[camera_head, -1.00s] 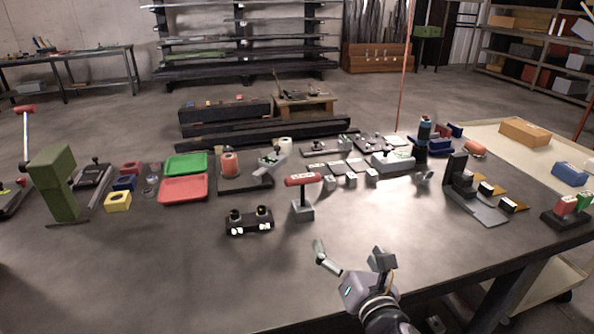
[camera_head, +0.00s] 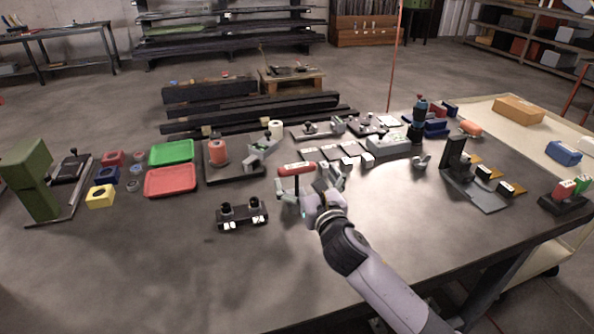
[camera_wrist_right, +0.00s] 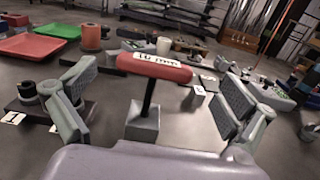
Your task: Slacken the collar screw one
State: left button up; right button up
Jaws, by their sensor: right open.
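A T-handled tool with a red bar handle (camera_head: 296,168) and dark shaft stands upright in a grey block. In the right wrist view the red handle (camera_wrist_right: 153,66) carries a white label, and the grey block (camera_wrist_right: 142,124) is below it. My right gripper (camera_head: 311,186) is open, its fingers on either side of the tool, apart from the handle. A black fixture (camera_head: 241,222) with two dark posts and white tags stands to the left; it partly shows behind the left finger in the wrist view (camera_wrist_right: 32,104). My left gripper is out of view.
Red tray (camera_head: 171,181) and green tray (camera_head: 172,152) lie at the left. A dark plate with an orange cylinder (camera_head: 218,152) stands behind the tool. Several small labelled blocks lie behind right. The table front is clear.

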aim_at(298, 169)
jog(key=x, duration=0.5)
jog(key=shift+s+a+f+p, duration=0.1)
jog(key=shift+a+f+p, duration=0.1)
jog(key=shift+p, duration=0.1)
jog(key=shift+w+a+f, duration=0.1)
jog(key=shift+w, duration=0.3)
pick_arm(q)
jog(key=shift+s+a+r, duration=0.25)
jog(key=shift+s+a, duration=0.15)
pick_arm(e)
jog(key=shift+c, duration=0.2)
jog(key=c, duration=0.4)
pick_arm(q)
jog(key=shift+w, duration=0.25)
pick_arm(e)
jog(key=c, duration=0.7)
